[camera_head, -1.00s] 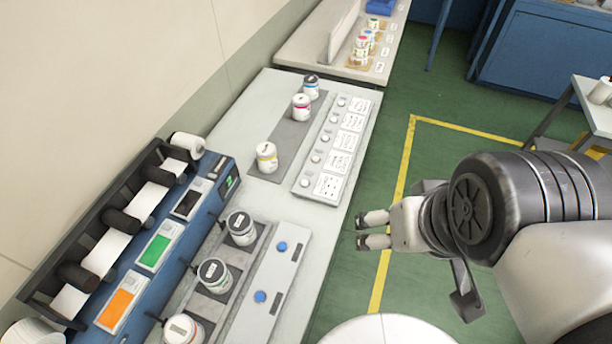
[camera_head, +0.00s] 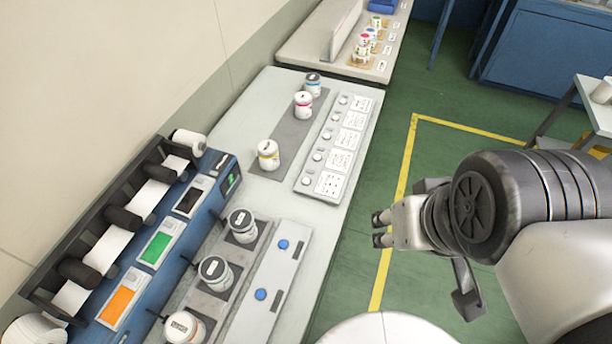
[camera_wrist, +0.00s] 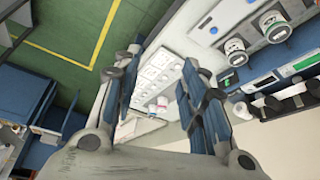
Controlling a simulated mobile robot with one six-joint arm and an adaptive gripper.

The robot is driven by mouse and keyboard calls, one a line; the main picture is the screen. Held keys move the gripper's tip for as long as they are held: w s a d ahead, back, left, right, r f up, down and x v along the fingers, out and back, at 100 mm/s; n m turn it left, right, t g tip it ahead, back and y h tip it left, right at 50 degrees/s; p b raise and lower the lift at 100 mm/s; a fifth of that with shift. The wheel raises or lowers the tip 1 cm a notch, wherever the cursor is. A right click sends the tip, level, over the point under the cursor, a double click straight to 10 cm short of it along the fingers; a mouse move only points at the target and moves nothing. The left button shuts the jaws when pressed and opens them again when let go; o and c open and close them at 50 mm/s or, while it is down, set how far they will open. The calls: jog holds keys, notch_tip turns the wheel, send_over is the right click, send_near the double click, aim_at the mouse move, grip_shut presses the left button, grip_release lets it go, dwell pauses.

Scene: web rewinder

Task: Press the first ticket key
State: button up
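A pale key panel (camera_head: 351,128) lies on the bench, with a row of several white cards with dark print and a small round white key (camera_head: 306,181) beside each. I cannot read which one is first. The panel also shows between my fingers in the wrist view (camera_wrist: 158,75). My gripper (camera_head: 380,229) is in the air over the green floor side, right of the bench and apart from the panel. Its two fingers are spread with nothing between them.
Jars stand on a dark strip left of the panel, the nearest a yellow-banded jar (camera_head: 268,155). A blue rewinder (camera_head: 160,245) with rolls and coloured screens stands at left.

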grip_shut()
dwell(1.4)
